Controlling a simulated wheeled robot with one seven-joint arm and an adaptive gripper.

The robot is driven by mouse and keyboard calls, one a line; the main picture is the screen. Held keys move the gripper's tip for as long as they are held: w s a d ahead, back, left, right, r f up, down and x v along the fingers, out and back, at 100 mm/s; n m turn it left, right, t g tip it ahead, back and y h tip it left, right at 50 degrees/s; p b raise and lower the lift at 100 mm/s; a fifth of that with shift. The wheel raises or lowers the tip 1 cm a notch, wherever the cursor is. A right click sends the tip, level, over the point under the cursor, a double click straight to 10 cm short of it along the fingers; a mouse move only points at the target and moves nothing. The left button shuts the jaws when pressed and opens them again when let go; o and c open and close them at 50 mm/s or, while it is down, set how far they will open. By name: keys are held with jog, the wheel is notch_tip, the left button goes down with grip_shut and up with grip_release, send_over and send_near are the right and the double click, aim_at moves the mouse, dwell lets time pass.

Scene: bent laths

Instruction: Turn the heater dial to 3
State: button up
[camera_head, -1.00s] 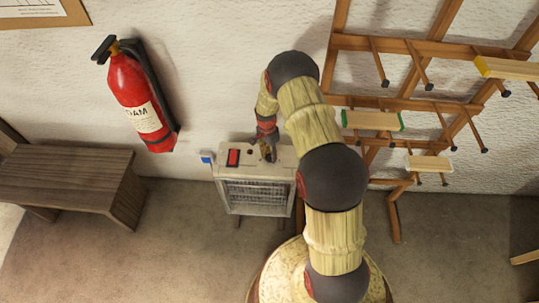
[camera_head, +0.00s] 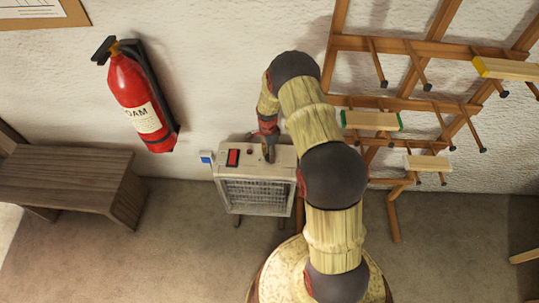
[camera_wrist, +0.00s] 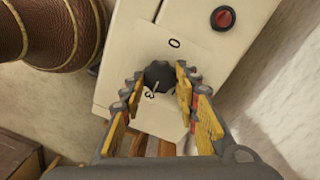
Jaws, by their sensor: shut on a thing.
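The heater (camera_head: 257,193) is a pale box with a front grille, standing by the wall in the head view. Its black dial (camera_wrist: 158,76) sits on a white plate in the wrist view. A 0 and a 3 are printed beside it on opposite sides. A light pointer line on the dial appears to face the 3 side; its exact alignment is hard to tell. My gripper (camera_wrist: 159,79) has its fingers on both sides of the dial and is shut on it. In the head view my gripper (camera_head: 268,152) reaches down to the heater's top, hiding the dial.
A round red button (camera_wrist: 223,18) shows in the wrist view. A wooden rack (camera_head: 400,102) stands right.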

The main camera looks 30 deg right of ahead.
jog(key=o, duration=1.1)
jog(key=shift+c, duration=0.2)
jog(key=shift+o, duration=0.4)
notch_tip(320, 180, up, 12)
jog(key=w, duration=0.1)
